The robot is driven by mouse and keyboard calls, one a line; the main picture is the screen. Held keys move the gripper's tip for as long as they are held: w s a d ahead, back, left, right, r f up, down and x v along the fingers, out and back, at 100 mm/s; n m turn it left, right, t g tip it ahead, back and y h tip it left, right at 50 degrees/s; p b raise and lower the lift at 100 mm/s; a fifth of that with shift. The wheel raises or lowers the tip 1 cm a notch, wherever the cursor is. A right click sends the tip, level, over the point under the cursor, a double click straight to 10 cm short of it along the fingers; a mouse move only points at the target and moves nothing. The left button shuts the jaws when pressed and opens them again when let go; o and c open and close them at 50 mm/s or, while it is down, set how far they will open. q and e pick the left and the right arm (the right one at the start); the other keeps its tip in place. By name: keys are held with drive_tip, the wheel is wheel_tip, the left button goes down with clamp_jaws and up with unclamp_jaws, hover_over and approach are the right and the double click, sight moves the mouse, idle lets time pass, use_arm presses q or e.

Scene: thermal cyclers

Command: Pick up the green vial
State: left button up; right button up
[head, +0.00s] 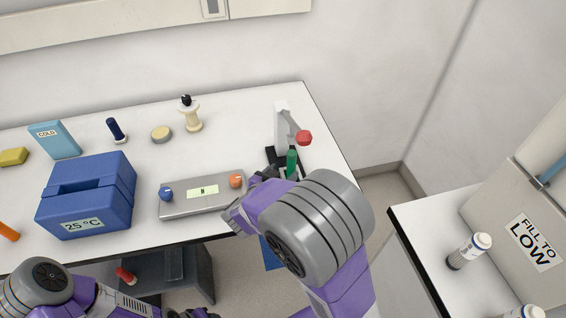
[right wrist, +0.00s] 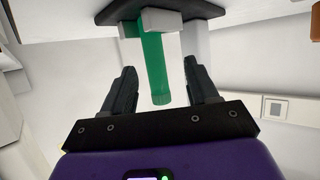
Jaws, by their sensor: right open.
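The green vial (head: 291,160) stands upright in a small stand with a black base near the table's right end. In the right wrist view the vial (right wrist: 154,68) shows in front of the gripper, in the gap between the two dark fingers. My right gripper (head: 264,176) is open, with clear space on both sides of the vial, and is not closed on it. The right arm covers part of the stand in the head view. My left gripper (head: 188,313) is at the bottom edge, mostly cut off, and its jaws cannot be made out.
The stand's pale post (head: 281,125) has a lever with a red knob (head: 304,138). A grey device (head: 203,198) with blue and orange knobs sits left of my right gripper. A blue box (head: 88,197) stands further left. The table's right edge is close to the stand.

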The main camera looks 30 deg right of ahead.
sight(294, 164)
drive_tip(key=shift+w+d+f, duration=0.15)
drive_tip(key=shift+d, duration=0.2)
drive_tip(key=shift+w+d+f+b, duration=0.1)
drive_tip(key=shift+d+b, duration=0.25)
drive_tip(key=b+x, duration=0.1)
drive_tip(key=x, duration=0.1)
drive_tip(key=b+x, duration=0.2)
drive_tip(key=x, duration=0.1)
drive_tip(key=shift+w+d, duration=0.1)
drive_tip(key=shift+d, duration=0.3)
drive_tip(key=shift+r, duration=0.25)
clamp_jaws()
